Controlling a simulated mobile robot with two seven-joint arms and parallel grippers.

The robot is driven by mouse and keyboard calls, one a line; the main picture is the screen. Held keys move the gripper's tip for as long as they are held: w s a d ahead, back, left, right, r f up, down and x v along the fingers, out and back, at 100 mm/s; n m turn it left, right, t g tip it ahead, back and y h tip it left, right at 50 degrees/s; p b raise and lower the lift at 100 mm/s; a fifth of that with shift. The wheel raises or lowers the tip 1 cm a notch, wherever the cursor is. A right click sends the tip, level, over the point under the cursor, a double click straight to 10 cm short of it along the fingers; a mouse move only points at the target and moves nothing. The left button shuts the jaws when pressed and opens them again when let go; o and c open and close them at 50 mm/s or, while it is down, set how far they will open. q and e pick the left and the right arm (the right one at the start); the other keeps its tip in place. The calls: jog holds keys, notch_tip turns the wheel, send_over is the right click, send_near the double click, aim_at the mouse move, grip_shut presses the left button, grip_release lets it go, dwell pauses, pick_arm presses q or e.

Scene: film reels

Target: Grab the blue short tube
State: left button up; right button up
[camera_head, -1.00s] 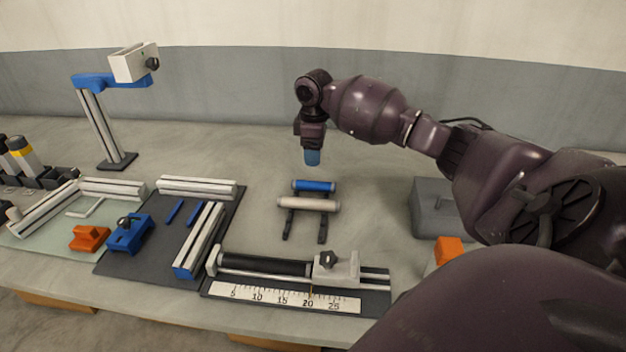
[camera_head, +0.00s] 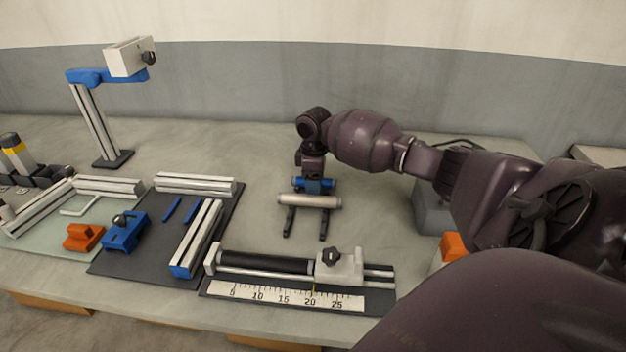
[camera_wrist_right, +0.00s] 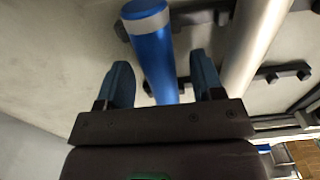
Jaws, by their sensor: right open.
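The blue short tube (camera_head: 328,185) lies across the far end of a small dark rack (camera_head: 289,222), behind a silver tube (camera_head: 309,201). My right gripper (camera_head: 314,188) has come down over the blue tube from above and hides its middle. In the right wrist view the blue tube (camera_wrist_right: 156,62), with a silver band near its end, runs between the two blue fingertips of the open gripper (camera_wrist_right: 160,80). The silver tube (camera_wrist_right: 255,42) lies just outside the right finger. I cannot tell whether a finger touches the blue tube. My left gripper is not in view.
A black tube with a sliding clamp (camera_head: 338,266) and a ruler (camera_head: 290,296) lie in front of the rack. Blue and orange fixtures (camera_head: 124,233) are at left. A grey box (camera_head: 432,215) stands at right, partly behind my arm. The table behind the rack is clear.

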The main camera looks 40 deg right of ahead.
jog(key=c, duration=1)
jog(key=shift+r, duration=0.1)
jog(key=shift+c, duration=0.2)
